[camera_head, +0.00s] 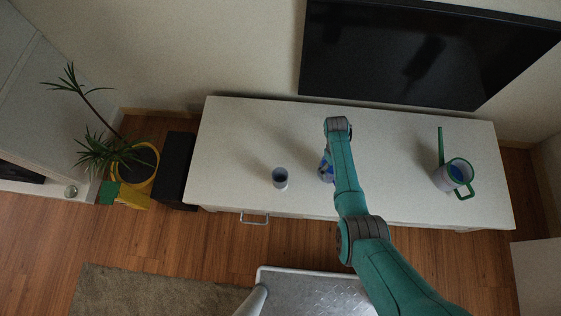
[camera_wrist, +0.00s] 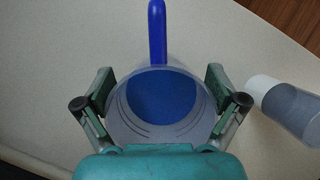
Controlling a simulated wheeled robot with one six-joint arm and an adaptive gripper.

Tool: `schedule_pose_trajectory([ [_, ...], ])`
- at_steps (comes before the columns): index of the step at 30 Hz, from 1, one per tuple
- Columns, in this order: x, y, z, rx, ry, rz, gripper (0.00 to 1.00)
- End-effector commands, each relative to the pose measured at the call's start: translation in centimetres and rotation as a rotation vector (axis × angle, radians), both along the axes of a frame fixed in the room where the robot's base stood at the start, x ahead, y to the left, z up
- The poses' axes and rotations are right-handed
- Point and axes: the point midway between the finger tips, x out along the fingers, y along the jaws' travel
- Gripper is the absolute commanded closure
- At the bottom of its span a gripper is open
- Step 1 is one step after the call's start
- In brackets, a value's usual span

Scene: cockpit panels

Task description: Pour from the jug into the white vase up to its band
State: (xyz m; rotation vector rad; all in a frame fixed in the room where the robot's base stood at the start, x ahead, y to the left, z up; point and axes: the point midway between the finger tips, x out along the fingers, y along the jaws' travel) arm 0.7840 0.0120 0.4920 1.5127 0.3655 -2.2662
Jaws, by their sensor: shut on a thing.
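A clear jug (camera_wrist: 116,122) with a blue spout or handle (camera_wrist: 157,30) and blue contents sits between the two fingers of my gripper (camera_wrist: 160,95), which is shut on it. In the head view my arm hides most of this jug (camera_head: 324,172); I cannot tell whether it touches the cabinet top. The vase (camera_head: 280,183), a small pale cylinder with a dark inside, stands upright to its left in the head view. In the wrist view the vase (camera_wrist: 290,105) is at the right edge, grey with a white part, apart from the jug. Its fill level is not clear.
A green-handled can (camera_head: 455,175) with blue inside stands at the right of the white cabinet (camera_head: 240,130). A dark screen (camera_head: 420,55) is behind the cabinet. A potted plant (camera_head: 135,165) and a black box (camera_head: 177,168) are at the left. The cabinet's left end is clear.

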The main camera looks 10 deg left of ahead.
Motion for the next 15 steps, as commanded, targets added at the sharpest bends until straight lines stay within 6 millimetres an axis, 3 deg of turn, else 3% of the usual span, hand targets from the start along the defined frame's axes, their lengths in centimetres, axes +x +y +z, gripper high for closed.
schedule_pose_trajectory([
  [15,4.7,3.6,-1.1,-0.002,-0.003,0.986,0.66],
])
